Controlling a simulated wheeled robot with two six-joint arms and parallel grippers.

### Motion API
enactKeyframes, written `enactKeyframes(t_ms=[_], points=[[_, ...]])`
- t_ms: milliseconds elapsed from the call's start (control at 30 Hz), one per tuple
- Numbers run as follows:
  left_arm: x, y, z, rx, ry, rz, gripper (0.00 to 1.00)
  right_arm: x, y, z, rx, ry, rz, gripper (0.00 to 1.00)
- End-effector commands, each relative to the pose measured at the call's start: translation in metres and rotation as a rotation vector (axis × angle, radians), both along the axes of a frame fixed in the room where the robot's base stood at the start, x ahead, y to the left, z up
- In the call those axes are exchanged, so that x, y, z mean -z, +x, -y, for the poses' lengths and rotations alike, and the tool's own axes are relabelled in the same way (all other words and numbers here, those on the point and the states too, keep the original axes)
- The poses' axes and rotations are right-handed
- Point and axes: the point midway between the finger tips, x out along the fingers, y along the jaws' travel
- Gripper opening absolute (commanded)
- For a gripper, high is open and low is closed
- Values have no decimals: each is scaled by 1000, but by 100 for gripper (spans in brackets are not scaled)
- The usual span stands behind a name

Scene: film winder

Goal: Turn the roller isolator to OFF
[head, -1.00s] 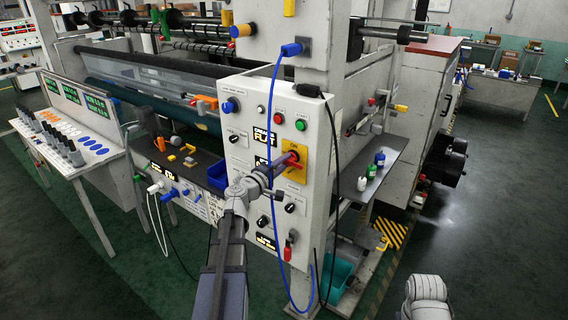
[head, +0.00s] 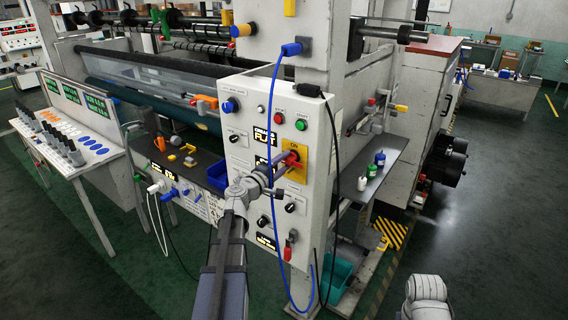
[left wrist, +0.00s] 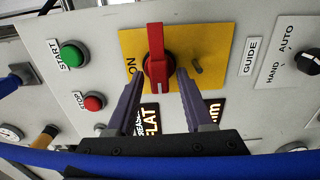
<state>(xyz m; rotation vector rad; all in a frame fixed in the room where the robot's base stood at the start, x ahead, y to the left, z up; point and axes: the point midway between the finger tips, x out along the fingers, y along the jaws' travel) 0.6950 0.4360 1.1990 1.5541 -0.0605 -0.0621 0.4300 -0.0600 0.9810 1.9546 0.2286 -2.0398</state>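The roller isolator is a red rotary handle (left wrist: 156,62) on a yellow plate (left wrist: 215,45); it also shows in the head view on its yellow plate (head: 301,174), on the white control panel. In the left wrist view, the word ON is printed left of the handle, and the bar lies crosswise to it, along the picture's vertical. No OFF label is readable. My left gripper (left wrist: 160,75) is open, its purple fingers on either side of the handle's near end, with gaps visible. In the head view my left gripper (head: 282,168) partly covers the isolator. My right gripper is out of view.
A green START button (left wrist: 74,55) and a red STOP button (left wrist: 93,102) sit near the plate. A GUIDE selector (left wrist: 309,62) is on the other side. A blue cable (head: 268,110) hangs before the panel. A shelf with small bottles (head: 378,163) stands right.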

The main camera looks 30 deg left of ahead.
Motion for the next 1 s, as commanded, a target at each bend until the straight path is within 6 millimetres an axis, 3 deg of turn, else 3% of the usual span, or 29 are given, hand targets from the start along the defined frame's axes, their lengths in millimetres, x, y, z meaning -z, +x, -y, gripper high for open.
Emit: enactKeyframes(t_ms=[333,700,1000], points=[[0,-5,0,-1,1,0,57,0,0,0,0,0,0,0],[0,-62,-4,-3,0,0,57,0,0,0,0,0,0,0],[0,-78,-6,-1,0,0,57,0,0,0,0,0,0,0]])
